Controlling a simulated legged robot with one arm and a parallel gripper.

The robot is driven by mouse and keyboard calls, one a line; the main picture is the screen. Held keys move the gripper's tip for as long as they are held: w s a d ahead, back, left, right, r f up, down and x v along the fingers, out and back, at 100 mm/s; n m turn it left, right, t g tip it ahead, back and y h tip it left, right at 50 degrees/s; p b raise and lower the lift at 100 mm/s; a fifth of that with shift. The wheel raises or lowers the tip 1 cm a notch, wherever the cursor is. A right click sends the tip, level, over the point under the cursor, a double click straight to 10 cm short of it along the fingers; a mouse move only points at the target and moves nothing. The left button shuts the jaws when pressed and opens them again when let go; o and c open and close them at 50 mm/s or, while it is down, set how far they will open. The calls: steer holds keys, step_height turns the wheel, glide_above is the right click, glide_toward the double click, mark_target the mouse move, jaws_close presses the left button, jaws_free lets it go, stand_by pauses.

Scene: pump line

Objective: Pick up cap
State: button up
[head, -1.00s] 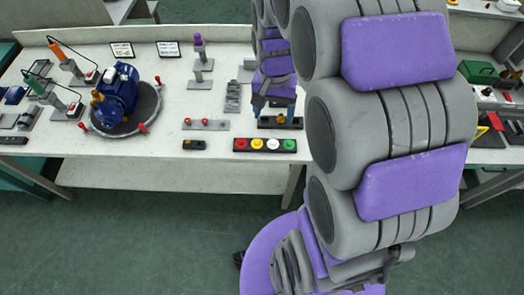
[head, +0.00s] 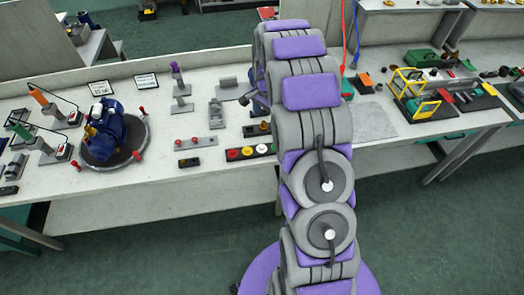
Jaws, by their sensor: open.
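A small brass-coloured piece (head: 264,126), which may be the cap, sits on a dark fixture (head: 251,131) beside my arm. A purple-topped grey post (head: 176,71) stands further back on the bench; I cannot tell whether its top is a cap. My arm rises through the middle of the picture and its far end bends down left of the upper links, above and behind the brass piece. My gripper's fingers are hidden behind my arm. No piece is visibly held.
A blue pump (head: 103,136) stands on a round plate (head: 131,152) at the left. A strip of coloured buttons (head: 233,154) lies along the bench front. A grey mat (head: 375,122) lies right of my arm, and a yellow-framed assembly (head: 422,92) stands beyond it.

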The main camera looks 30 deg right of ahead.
step_height(320, 180, down, 3)
steer(key=b, duration=0.2)
glide_toward(261, 147)
steer(key=a+f, duration=0.1)
steer(key=a, duration=0.1)
steer(key=d+f, duration=0.3)
steer(key=f, duration=0.1)
steer(key=shift+d+f, duration=0.2)
steer(key=shift+d, duration=0.2)
steer(key=a+f+b, duration=0.1)
steer(key=a+f, duration=0.1)
steer(key=f, duration=0.1)
steer(key=shift+a, duration=0.2)
steer(key=shift+w+a, duration=0.1)
steer(key=shift+a, duration=0.35)
steer(key=shift+d+f, duration=0.15)
steer(key=shift+d, duration=1)
steer(key=c, duration=0.3)
steer(key=shift+d, duration=0.2)
steer(key=shift+c, duration=1.6)
steer(key=shift+a, duration=0.7)
steer(key=c, duration=0.4)
steer(key=shift+c, duration=0.4)
steer(key=shift+d, duration=0.1)
